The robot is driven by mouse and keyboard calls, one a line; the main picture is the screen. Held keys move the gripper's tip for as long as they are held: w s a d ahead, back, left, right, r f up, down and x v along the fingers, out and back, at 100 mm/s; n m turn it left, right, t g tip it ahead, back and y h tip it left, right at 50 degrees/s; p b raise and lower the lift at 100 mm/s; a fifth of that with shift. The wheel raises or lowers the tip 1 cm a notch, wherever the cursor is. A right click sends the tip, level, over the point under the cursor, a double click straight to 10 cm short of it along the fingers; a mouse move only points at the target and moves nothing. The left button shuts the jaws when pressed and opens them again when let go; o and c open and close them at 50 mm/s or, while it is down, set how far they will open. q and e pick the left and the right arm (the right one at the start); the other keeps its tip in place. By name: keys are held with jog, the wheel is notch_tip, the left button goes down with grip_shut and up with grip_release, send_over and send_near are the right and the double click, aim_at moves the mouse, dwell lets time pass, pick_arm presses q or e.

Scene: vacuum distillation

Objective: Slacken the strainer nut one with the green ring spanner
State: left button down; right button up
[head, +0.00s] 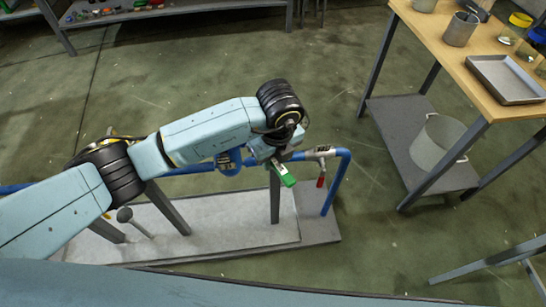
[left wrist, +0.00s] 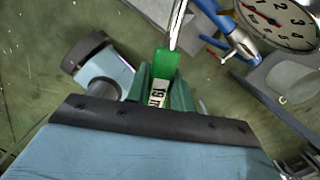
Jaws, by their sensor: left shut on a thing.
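The green ring spanner (head: 283,174) shows below my left gripper (head: 276,154) in the head view. In the left wrist view its green handle (left wrist: 166,68) carries a white label reading 19, and its metal shank runs up out of the frame. My left gripper (left wrist: 162,92) is shut on that handle. The ring end is out of the left wrist view. A blue fitting (head: 229,161), perhaps the strainer, sits on the blue pipe beside the gripper. I cannot make out strainer nut one; the arm covers part of the pipework. My right gripper is not in view.
A blue pipe (head: 340,182) on grey posts stands over a low plinth (head: 240,237). A red-handled valve (head: 320,181) is just right of the gripper. A dial gauge (left wrist: 279,22) is close in the left wrist view. A wooden-topped table (head: 447,51) stands at the right.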

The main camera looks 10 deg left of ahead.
pick_arm(q)
jog(key=shift+r+p, duration=2.95)
jog(key=shift+r, duration=0.85)
jog(key=shift+f, duration=0.1)
